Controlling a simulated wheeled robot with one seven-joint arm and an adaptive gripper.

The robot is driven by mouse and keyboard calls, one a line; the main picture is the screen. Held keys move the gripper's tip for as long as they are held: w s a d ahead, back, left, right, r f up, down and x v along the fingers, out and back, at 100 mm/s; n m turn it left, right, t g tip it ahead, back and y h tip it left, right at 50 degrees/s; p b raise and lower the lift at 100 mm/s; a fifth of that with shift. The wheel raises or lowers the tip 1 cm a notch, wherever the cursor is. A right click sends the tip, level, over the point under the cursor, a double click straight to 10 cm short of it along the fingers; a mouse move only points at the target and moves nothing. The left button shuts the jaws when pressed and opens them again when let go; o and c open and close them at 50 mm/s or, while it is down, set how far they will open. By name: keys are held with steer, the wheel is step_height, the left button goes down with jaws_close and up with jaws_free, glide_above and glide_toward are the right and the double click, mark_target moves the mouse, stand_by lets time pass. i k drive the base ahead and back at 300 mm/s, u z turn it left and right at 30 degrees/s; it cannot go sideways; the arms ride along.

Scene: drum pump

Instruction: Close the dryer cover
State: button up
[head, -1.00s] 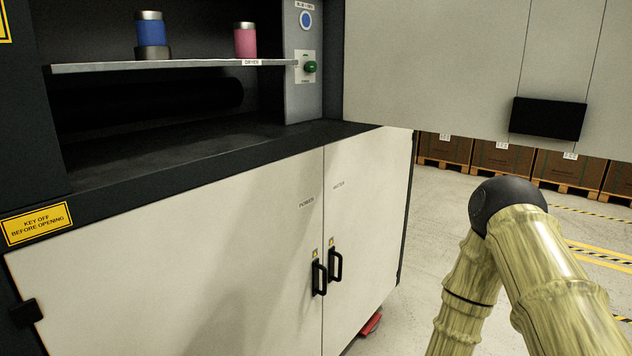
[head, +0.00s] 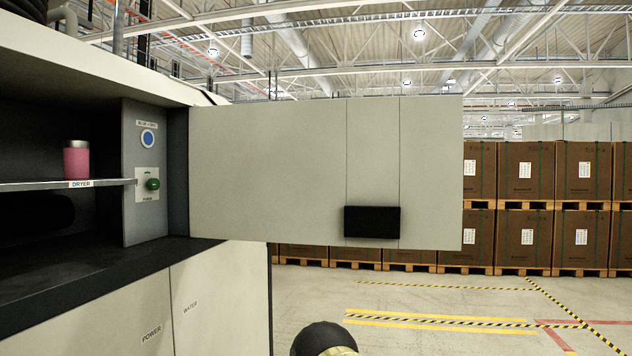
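The dryer cover (head: 270,170) is a wide pale grey panel hinged at the right side of the cabinet opening. It stands swung open, reaching out to the right. A black block-shaped handle (head: 372,221) sits low on its right part. The dryer shelf (head: 105,184), labelled DRYER, shows inside the open cabinet with a pink canister (head: 76,159) on it. My gripper is out of view; only a dark rounded joint of my arm shows at the bottom edge.
A side panel (head: 146,207) with a blue round button and a green knob stands beside the opening. White lower doors (head: 220,300) are below. Stacked boxes on pallets (head: 527,200) stand behind. The floor (head: 400,290) right of the cabinet is clear.

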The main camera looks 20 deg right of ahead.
mark_target(386, 172)
steer(key=z, duration=1.75)
steer(key=i, duration=4)
steer(key=u, duration=4.05)
